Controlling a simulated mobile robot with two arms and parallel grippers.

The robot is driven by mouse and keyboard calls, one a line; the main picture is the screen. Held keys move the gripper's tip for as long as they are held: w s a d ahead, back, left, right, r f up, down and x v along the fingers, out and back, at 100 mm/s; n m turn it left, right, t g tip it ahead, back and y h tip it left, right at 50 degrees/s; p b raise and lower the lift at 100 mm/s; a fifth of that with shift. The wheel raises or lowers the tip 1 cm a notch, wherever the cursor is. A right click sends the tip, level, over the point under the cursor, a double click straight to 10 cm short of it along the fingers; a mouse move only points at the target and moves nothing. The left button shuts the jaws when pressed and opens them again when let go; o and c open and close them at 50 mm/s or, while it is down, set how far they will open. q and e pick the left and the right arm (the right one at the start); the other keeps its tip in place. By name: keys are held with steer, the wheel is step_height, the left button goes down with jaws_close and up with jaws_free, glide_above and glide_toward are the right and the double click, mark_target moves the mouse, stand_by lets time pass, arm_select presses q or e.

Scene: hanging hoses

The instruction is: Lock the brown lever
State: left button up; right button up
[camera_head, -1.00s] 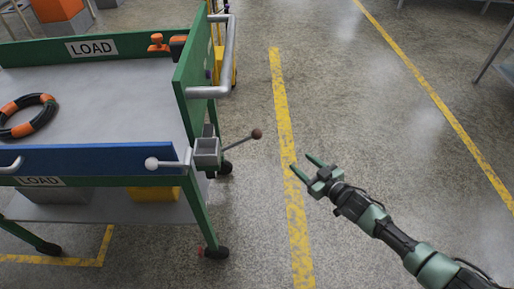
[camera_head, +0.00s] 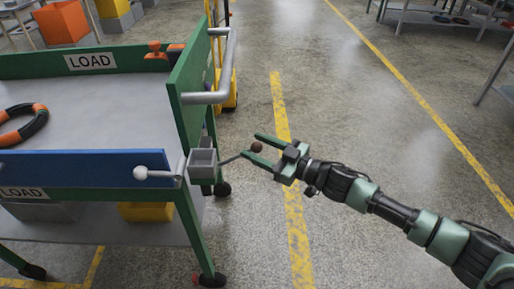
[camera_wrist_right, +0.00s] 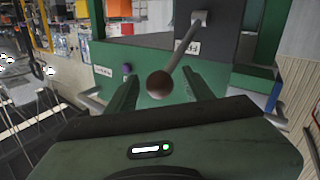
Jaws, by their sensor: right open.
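The brown lever is a thin grey rod with a round brown knob (camera_head: 257,147), sticking out to the right from a grey box (camera_head: 202,163) at the cart's corner. My right gripper (camera_head: 257,146) is open, with its two green fingers either side of the knob. In the right wrist view the brown knob (camera_wrist_right: 159,84) sits between the open fingers, and the rod runs up to its mount. I cannot tell whether the fingers touch the knob. My left gripper is not in view.
The green cart (camera_head: 185,110) has a blue side panel (camera_head: 80,164) with a white-knobbed lever (camera_head: 141,173) and a grey handle (camera_head: 226,75). A black and orange hose ring (camera_head: 22,122) lies on top.

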steer(key=shift+w+a, duration=0.1)
jaws_close()
steer(key=shift+w+d+f, duration=0.1)
steer(key=shift+d+f, duration=0.1)
stand_by(1.2)
